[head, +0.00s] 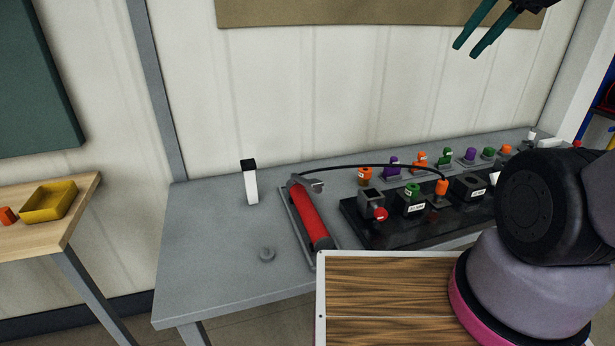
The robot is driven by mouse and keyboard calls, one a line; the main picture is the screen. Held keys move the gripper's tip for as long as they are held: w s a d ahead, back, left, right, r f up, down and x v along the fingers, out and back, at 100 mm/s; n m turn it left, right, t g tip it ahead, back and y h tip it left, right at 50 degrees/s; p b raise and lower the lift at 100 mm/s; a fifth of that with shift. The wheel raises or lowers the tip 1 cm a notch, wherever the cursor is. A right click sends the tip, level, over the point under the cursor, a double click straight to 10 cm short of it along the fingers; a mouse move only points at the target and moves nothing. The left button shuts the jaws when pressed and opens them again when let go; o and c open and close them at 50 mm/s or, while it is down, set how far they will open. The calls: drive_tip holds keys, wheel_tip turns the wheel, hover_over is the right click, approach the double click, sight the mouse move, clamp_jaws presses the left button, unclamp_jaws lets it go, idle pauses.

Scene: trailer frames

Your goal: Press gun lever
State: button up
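The gun is a red cylinder (309,214) with a grey metal head (307,184); it lies in a grey holder on the grey table, slanting from back left to front right. The lever cannot be clearly told apart from the metal parts at the head. A thin black hose (370,167) arcs from the head to an orange-topped fitting (441,188) on the black board. My gripper (468,48) is at the upper right, high above the table and well apart from the gun. Its two dark green fingers are spread, with nothing between them.
The black board (390,236) holds several labelled blocks, one with a red knob (380,214). Orange, purple and green capped pieces stand behind it.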

drive_tip(key=w+a+f, duration=0.1)
drive_tip(key=w+a, duration=0.1)
drive_tip(key=w+a+f+n+g, duration=0.1)
drive_tip(key=w, duration=0.2)
drive_tip(key=w+a+f+n+g, duration=0.1)
drive_tip(key=w+a, duration=0.1)
drive_tip(key=shift+w+a, duration=0.3)
clamp_jaws()
drive_tip(key=n+g+h, duration=0.2)
drive_tip(key=n+g, duration=0.2)
drive_tip(key=n, duration=0.2)
hover_over(312, 181)
wheel_tip(312, 181, down, 18)
drive_tip(key=shift+w+r, duration=0.2)
drive_tip(key=shift+w, duration=0.05)
drive_tip(key=shift+a, duration=0.1)
drive_tip(key=shift+f, duration=0.1)
